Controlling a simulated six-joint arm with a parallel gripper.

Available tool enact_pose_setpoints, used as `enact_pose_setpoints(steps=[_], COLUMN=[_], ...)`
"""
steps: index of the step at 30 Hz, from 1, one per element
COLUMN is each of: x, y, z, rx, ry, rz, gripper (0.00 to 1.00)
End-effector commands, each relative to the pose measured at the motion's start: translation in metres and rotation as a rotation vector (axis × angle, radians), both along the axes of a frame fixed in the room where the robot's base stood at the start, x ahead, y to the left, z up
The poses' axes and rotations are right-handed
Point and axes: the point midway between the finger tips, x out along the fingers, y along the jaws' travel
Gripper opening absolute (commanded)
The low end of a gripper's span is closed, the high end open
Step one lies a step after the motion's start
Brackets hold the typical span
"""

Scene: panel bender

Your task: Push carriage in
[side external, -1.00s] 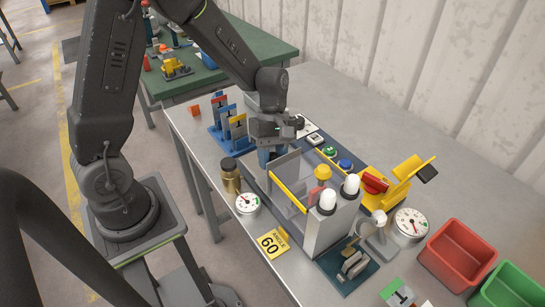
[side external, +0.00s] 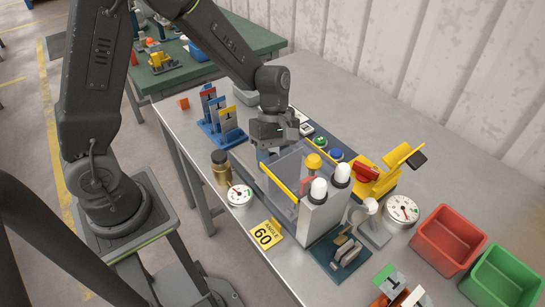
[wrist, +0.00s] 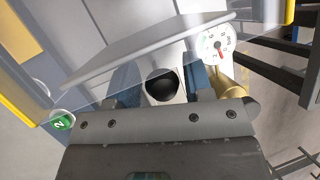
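The panel bender has a grey housing (side external: 323,218) with two white domes, clear guard panels and yellow rails (side external: 281,184). My gripper (side external: 264,155) points down at the machine's far-left end, close to the guard. In the wrist view, a black round knob (wrist: 161,85) on a pale block lies between my blue fingertips (wrist: 163,82). A grey plate (wrist: 150,45) lies just beyond it, partly seen through a clear panel. The carriage cannot be made out clearly; the guard and my gripper cover that area. Whether the fingers grip the knob's block cannot be told.
Red (side external: 450,240) and green (side external: 503,278) bins stand at the right.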

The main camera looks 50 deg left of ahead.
Motion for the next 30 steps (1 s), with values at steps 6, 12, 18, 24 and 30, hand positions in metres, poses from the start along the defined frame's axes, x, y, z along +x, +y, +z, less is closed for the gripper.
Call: enact_pose_setpoints(steps=[6, 12, 18, 24, 30], x=[0.000, 0.001, 0.008, 0.020, 0.029], y=[0.001, 0.003, 0.013, 0.028, 0.041], z=[0.000, 0.002, 0.028, 0.069, 0.104], rx=[0.001, 0.002, 0.002, 0.002, 0.003], ry=[0.000, -0.001, -0.006, -0.006, -0.004], rz=[0.001, 0.001, 0.002, 0.002, 0.002], gripper=[0.58, 0.58, 0.58, 0.58, 0.58])
